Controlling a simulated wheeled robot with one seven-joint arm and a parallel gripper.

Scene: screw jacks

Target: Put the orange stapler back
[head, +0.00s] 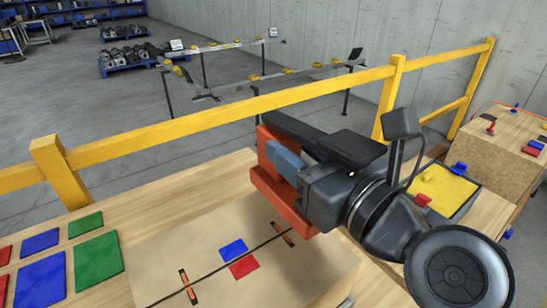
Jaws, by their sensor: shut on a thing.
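The orange stapler (283,203) appears to be the orange-red body in my gripper (290,160), in the middle of the head view. My gripper is shut on it and holds it above the right part of a light brown board (190,249). The stapler looks tilted. Grey and black parts of my gripper and wrist hide some of it, and the exact contact of the jaws is unclear. The board carries a black line, a blue square (233,249), a red square (243,267) and two small orange-and-black pieces (188,287).
Coloured squares, including a green one (98,262), lie on the wooden table at left. A yellow rail (225,112) runs behind the table. A yellow-topped tray (437,190) is at right, beyond my wrist. A wooden block (505,160) with red and blue pieces stands further right.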

